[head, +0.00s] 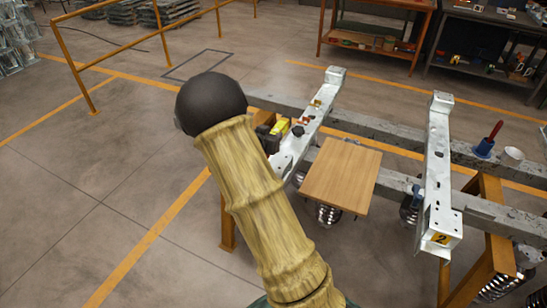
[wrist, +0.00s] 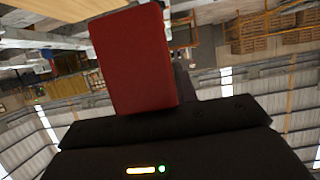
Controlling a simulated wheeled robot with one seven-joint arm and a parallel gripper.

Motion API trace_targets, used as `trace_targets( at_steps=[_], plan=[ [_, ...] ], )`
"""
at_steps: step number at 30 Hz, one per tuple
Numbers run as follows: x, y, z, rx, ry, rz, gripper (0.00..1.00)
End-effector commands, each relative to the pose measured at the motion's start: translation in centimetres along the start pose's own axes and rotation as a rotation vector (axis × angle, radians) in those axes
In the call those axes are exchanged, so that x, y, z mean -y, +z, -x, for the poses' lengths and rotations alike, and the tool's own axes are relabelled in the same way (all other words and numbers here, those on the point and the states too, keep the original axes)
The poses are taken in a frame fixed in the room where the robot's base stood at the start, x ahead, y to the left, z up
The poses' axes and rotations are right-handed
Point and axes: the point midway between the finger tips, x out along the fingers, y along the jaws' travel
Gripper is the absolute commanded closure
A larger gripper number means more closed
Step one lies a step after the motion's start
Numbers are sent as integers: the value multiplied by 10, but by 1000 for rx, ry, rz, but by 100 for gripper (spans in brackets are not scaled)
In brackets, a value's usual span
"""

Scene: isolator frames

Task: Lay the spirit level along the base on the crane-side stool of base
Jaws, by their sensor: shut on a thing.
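In the wrist view my gripper (wrist: 165,122) shows as a dark body, with a red, flat-sided block (wrist: 133,58) standing out from its jaws. The gripper is shut on this block. I cannot tell whether it is the spirit level, as no vial shows. In the head view the gripper and the block are not seen; my sleeved arm fills the middle. The base is two long grey beams (head: 380,128) crossed by two pale metal brackets, one at left (head: 310,125) and one at right (head: 438,150) with a "2" label. I cannot tell which is the crane-side stool.
A wooden board (head: 340,176) lies between the brackets. A yellow-and-black item (head: 272,133) sits by the left bracket, partly behind my arm.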

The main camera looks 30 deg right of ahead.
Motion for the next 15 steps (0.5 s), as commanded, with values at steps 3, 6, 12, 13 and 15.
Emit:
trace_targets(
  at_steps=[3,6,12,13,15],
  plan=[
    [-1,23,-10,2,2,4,100],
    [-1,36,-15,0,2,2,100],
    [0,40,-17,-1,0,0,100],
    [0,40,-17,-1,0,-1,100],
    [-2,40,-18,-1,3,-1,100]
  ],
)
